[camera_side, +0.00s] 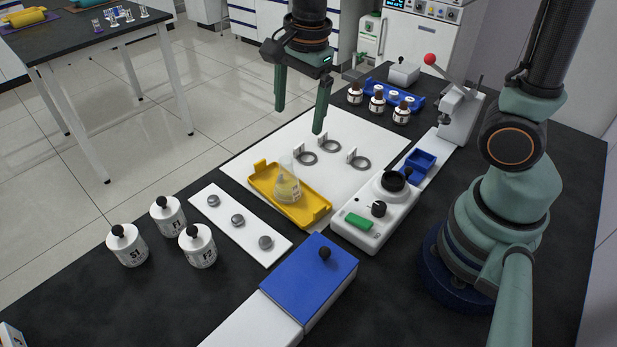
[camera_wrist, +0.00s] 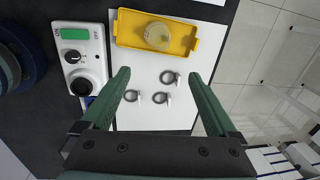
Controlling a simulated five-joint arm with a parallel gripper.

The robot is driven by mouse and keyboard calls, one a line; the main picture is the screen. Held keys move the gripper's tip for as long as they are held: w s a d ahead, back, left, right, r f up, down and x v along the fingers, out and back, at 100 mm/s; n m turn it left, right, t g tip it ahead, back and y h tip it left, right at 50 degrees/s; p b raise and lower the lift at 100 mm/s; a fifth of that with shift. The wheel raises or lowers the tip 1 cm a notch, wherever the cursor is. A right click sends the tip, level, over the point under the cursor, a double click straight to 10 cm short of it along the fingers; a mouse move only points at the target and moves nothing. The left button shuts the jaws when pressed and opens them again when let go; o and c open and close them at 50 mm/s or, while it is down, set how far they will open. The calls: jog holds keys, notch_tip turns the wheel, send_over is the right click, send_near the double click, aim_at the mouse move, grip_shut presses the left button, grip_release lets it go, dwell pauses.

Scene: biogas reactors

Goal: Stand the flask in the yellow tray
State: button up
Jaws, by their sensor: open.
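The clear conical flask (camera_side: 287,184) stands upright in the yellow tray (camera_side: 312,213), with pale yellowish contents in its lower part. In the wrist view the flask (camera_wrist: 158,36) shows from above, inside the tray (camera_wrist: 127,30) near its middle. My gripper (camera_side: 299,120) is open and empty, raised above the white board and behind the tray in the side view. In the wrist view my gripper's fingers (camera_wrist: 157,82) are spread wide, with the flask beyond them and apart from them.
Several grey rings (camera_side: 329,146) are on the white board (camera_side: 262,150). A white device with a black knob (camera_side: 379,209) stands right of the tray. Labelled white jars (camera_side: 168,215) and a blue-lidded box (camera_side: 310,275) are in front. Brown bottles (camera_side: 377,102) stand at the back.

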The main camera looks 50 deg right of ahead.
jog(key=s+d+r+n+t, duration=0.4)
jog(key=s+d+r+n, duration=0.1)
jog(key=n, duration=1.2)
jog(key=shift+s+d+r+n, duration=0.15)
jog(key=shift+s+r+n, duration=0.15)
jog(key=shift+s+r, duration=0.5)
